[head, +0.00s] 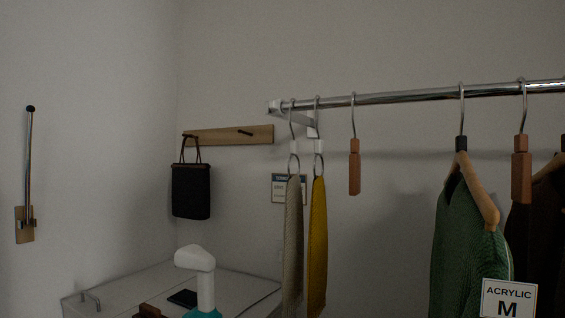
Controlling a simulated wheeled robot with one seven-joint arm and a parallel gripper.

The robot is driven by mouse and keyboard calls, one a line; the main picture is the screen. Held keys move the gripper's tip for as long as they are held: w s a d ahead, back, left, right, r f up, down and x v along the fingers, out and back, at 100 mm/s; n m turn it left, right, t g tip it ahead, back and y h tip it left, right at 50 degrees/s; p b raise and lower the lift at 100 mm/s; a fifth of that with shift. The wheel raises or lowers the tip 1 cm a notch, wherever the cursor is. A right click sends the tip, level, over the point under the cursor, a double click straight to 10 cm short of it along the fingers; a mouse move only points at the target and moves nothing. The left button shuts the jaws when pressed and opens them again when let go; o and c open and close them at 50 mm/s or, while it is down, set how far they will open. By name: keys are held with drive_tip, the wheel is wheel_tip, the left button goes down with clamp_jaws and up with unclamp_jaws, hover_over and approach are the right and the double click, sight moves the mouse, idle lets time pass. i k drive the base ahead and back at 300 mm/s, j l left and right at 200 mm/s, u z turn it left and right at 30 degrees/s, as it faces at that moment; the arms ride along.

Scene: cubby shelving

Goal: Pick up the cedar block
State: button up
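A reddish-brown wooden block (354,168) that looks like cedar hangs upright from a metal hook on the chrome rail (410,97), apart from its neighbours. A second, similar block (521,172) hangs from the same rail farther right, between a green knit garment (462,235) and a dark brown garment (544,230), in front of part of the dark one. I cannot tell which of the two the task means. My gripper is not in view.
A grey scarf (292,240) and a yellow scarf (317,240) hang left of the first block. A black bag (190,190) hangs from a wooden wall rack (230,135). Below stands a white cabinet (110,296) with a white T-shaped object (196,260). Space below the first block looks clear.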

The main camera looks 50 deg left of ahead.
sight(354, 158)
drive_tip(key=u, duration=1.45)
